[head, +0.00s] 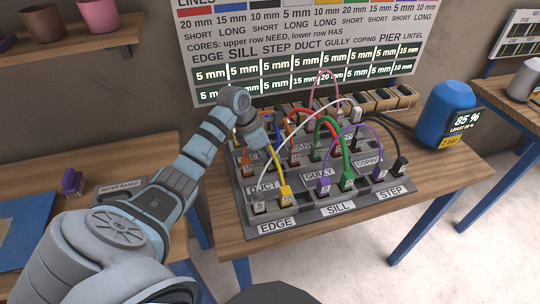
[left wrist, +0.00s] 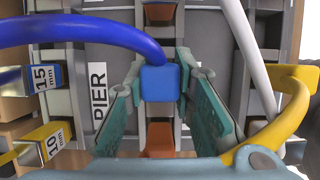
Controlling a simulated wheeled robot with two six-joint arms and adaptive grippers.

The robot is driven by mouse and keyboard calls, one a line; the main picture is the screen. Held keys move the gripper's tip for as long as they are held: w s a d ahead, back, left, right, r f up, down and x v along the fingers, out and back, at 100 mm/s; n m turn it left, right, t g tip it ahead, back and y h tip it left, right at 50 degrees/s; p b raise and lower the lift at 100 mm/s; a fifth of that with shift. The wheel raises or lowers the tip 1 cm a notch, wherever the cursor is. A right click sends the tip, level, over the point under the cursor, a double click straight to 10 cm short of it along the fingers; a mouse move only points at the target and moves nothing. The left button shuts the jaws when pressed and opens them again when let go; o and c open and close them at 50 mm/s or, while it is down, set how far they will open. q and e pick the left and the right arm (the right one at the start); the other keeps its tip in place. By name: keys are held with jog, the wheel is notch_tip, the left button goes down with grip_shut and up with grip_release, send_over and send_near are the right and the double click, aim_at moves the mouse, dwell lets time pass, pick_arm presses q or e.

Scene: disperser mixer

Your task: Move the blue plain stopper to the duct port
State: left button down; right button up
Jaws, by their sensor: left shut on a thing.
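The blue plain stopper (left wrist: 160,83) shows as a small blue block in the left wrist view, between the two teal fingers of my left gripper (left wrist: 161,72). The gripper is shut on it, above the grey slotted panel. In the head view my left gripper (head: 254,134) is over the panel's back left part, and I cannot make out the stopper there. The DUCT label (head: 265,187) is on the panel's left side. Cables and plugs crowd the sockets around it, so I cannot tell which sockets there are free. My right gripper is not in view.
The grey panel (head: 345,207) carries several coloured cables arching up. In the wrist view a dark blue cable (left wrist: 80,28) passes by the stopper, and yellow and white cables are at the right. A blue canister (head: 442,112) stands at the table's right.

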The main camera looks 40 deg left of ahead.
pick_arm(q)
jog(key=shift+f+b, duration=0.6)
jog(key=shift+f, duration=0.2)
jog(key=c, duration=1.3)
grip_release()
jog(key=shift+r, duration=0.1)
jog(key=v, duration=1.2)
